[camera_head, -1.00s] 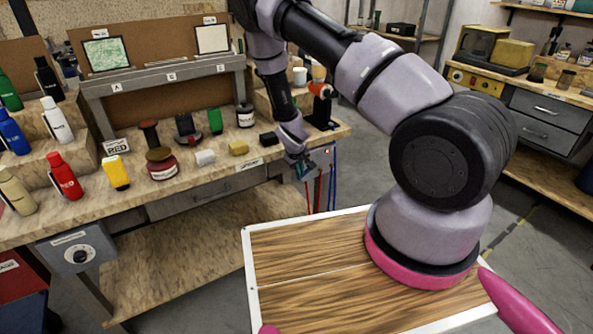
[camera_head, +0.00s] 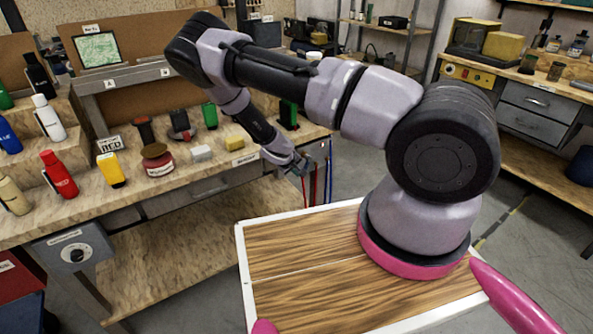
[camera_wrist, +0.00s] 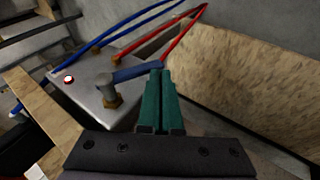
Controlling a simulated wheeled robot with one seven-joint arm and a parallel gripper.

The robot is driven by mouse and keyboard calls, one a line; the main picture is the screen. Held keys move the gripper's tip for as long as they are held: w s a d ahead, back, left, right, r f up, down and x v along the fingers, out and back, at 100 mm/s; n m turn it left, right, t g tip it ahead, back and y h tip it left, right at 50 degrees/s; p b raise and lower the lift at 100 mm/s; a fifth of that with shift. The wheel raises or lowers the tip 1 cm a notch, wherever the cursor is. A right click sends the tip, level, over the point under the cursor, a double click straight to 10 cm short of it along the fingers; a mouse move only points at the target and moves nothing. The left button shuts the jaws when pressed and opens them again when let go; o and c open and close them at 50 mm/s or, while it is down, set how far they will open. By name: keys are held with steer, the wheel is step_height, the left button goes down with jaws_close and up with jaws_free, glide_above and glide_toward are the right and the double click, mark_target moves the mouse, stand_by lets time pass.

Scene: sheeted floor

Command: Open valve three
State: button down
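My gripper (camera_head: 301,167) is beside the right end of the workbench, by the hoses. In the wrist view its two green fingers (camera_wrist: 160,75) lie side by side and look shut. A blue lever handle (camera_wrist: 138,73) on a grey metal valve stem (camera_wrist: 108,92) reaches to the fingertips. The tips overlap its end; I cannot tell whether they touch or grip it. The stem stands on a grey metal box (camera_wrist: 88,78) with a brass fitting at its base. No valve number is readable.
Blue hoses (camera_wrist: 108,36) and red hoses (camera_wrist: 180,22) leave the box at brass fittings. A speckled wooden panel (camera_wrist: 235,85) stands close right of the fingers. The workbench (camera_head: 120,205) holds bottles and small items.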

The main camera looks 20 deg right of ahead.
steer(key=shift+d+f, duration=0.15)
steer(key=shift+f, duration=0.15)
stand_by(0.5)
